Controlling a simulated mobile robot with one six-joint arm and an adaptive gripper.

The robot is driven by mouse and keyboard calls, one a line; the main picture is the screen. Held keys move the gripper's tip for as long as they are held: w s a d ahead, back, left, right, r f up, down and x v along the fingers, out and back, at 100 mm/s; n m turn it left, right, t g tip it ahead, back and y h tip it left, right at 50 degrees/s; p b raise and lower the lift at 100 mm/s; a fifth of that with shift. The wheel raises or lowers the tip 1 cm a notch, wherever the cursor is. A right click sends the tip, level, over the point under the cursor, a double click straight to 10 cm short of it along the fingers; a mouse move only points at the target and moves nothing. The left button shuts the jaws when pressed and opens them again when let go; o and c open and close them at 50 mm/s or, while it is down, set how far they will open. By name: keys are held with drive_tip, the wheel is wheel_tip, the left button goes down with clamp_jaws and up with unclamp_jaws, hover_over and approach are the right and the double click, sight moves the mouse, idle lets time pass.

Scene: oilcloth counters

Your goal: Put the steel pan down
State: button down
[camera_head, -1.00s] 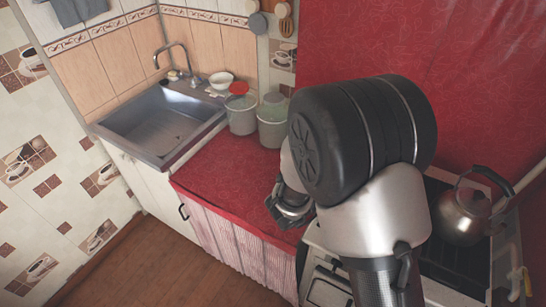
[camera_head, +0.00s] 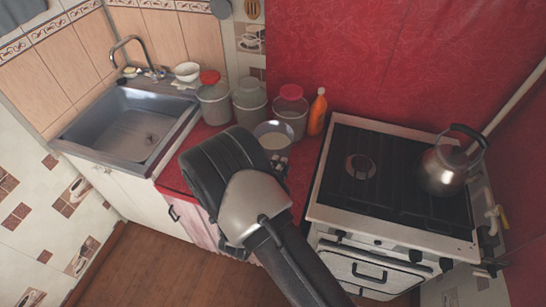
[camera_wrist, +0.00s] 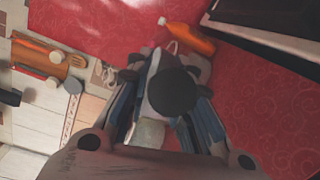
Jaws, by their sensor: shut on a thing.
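The steel pan (camera_head: 273,132) is a small grey round pan with a pale inside. In the head view it is over the red counter, in front of the jars and left of the stove. My gripper (camera_head: 281,165) is at the pan's near side, shut on it, partly hidden by my wrist. In the wrist view a dark round shape sits between my gripper's fingers (camera_wrist: 168,115); I cannot tell which part of the pan it is. The pan looks roughly level. I cannot tell whether its base touches the counter.
Several lidded jars (camera_head: 214,100) and an orange bottle (camera_head: 317,112) stand close behind the pan. The stove (camera_head: 385,190) with a kettle (camera_head: 445,165) is at right, the sink (camera_head: 130,130) at left. Some red counter (camera_head: 185,165) is bare in front of the jars.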

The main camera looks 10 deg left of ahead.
wheel_tip(320, 180, down, 15)
drive_tip(key=b, duration=0.3)
idle(0.3)
drive_tip(key=shift+f+b, duration=0.2)
drive_tip(key=shift+b, duration=0.15)
drive_tip(key=c, duration=1.8)
unclamp_jaws()
drive_tip(key=shift+f, duration=0.15)
drive_tip(key=o, duration=0.4)
drive_tip(key=shift+s, duration=0.2)
drive_tip(key=s, duration=0.3)
drive_tip(key=s+a+p, duration=0.1)
drive_tip(key=s, duration=0.3)
drive_tip(key=s+a, duration=0.1)
drive_tip(key=s, duration=0.3)
drive_tip(key=shift+s+a+r, duration=0.1)
drive_tip(key=shift+s+r, duration=0.15)
drive_tip(key=shift+r, duration=0.1)
